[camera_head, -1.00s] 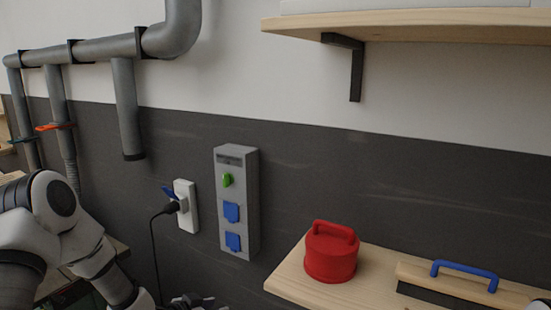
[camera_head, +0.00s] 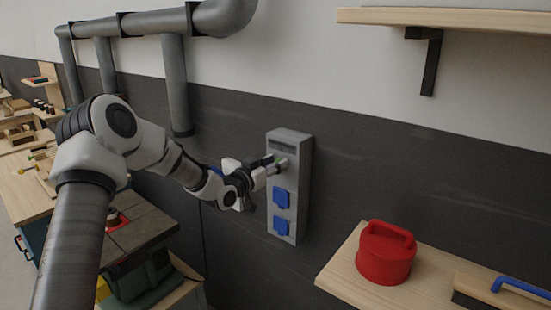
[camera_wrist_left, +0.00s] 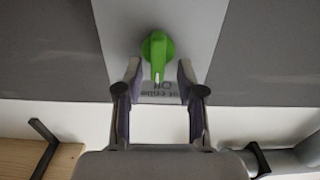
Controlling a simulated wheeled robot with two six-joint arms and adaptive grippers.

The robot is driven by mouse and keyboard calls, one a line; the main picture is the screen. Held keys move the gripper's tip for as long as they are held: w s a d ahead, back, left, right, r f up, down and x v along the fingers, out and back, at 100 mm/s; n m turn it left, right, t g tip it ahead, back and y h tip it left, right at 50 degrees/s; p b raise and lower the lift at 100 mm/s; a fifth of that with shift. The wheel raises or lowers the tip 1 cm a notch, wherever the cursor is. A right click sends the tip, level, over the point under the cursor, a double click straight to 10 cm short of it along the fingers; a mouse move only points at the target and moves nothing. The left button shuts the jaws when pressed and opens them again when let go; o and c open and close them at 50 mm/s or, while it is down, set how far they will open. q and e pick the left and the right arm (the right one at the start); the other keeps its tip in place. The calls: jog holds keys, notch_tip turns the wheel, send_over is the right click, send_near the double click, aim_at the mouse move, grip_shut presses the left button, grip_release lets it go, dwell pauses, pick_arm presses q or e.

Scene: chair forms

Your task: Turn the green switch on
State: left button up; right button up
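The green switch (camera_wrist_left: 158,52) is a rotary knob with a white mark on its narrow end, which points down toward printed lettering in the left wrist view. It sits on the upper part of a grey wall box (camera_head: 303,190); in the head view it is mostly hidden by my gripper. My left gripper (camera_head: 276,166) is in front of the box at switch height. In the left wrist view its two fingers (camera_wrist_left: 159,72) are open, one to each side of the knob's narrow end, with gaps visible. Contact with the knob does not show. My right gripper is not in view.
Two blue socket covers (camera_head: 281,198) are below the switch. A red lidded container (camera_head: 385,255) stands on a wooden shelf (camera_head: 345,280) to the right. Grey pipes (camera_head: 175,85) run above left.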

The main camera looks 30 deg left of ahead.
pick_arm(q)
jog(key=shift+w+r, duration=0.1)
jog(key=shift+w, duration=0.05)
jog(key=shift+s+d+r, duration=0.1)
jog(key=shift+s+d, duration=0.05)
jog(key=shift+s, duration=0.05)
grip_shut()
